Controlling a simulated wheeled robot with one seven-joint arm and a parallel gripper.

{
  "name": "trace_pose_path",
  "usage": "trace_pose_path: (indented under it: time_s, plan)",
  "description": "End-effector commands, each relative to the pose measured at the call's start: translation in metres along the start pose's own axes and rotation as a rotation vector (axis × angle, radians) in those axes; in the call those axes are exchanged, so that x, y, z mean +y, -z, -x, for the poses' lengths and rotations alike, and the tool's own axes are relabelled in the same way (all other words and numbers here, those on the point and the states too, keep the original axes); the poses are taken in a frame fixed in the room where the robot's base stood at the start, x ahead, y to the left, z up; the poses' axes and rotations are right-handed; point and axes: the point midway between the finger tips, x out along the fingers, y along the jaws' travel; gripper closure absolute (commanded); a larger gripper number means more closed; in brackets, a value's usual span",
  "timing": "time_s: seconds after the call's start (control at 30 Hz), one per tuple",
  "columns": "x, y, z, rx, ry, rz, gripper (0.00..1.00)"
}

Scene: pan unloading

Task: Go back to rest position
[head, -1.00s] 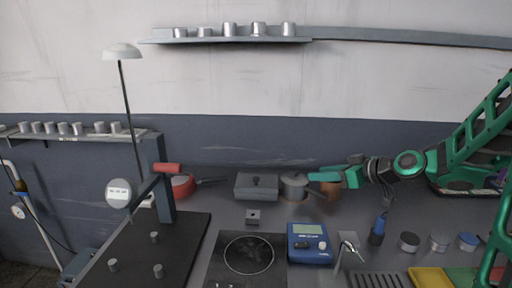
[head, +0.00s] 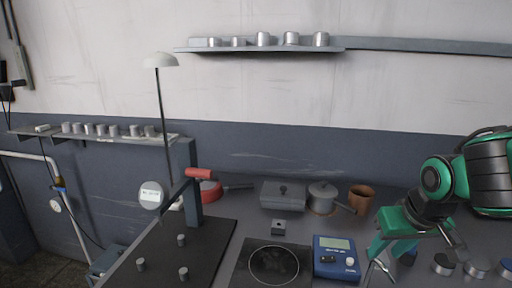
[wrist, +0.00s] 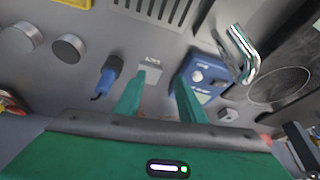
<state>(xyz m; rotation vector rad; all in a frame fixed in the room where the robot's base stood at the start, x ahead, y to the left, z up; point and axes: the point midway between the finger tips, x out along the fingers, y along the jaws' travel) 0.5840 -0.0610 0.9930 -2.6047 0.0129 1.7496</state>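My gripper (wrist: 158,92) is green and open, its two fingers apart with bare worktop and a small printed plate (wrist: 150,72) showing between them in the wrist view. Nothing is held. In the head view my gripper (head: 392,238) hangs at the right over the worktop, near the silver tap (head: 384,268) and right of the blue scale-like device (head: 336,258). The lidded grey saucepan (head: 322,198), rectangular lidded pan (head: 283,195) and red pan (head: 208,192) stand along the back, apart from my gripper.
A brown pot (head: 361,199) stands beside the saucepan. A black hob (head: 272,265) and dark board (head: 160,255) lie in front. Several round tins (head: 443,264) are at the right. Wall shelf (head: 260,48) holds several cans.

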Motion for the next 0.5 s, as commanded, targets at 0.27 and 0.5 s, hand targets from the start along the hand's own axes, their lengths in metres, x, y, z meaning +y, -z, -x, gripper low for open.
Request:
trace_pose_path:
  time_s: [0.27, 0.5]
  plan:
    - [0.052, -0.043, 0.008, -0.115, -0.056, -0.158, 0.64]
    - [0.092, -0.099, 0.024, -0.248, -0.092, -0.345, 0.64]
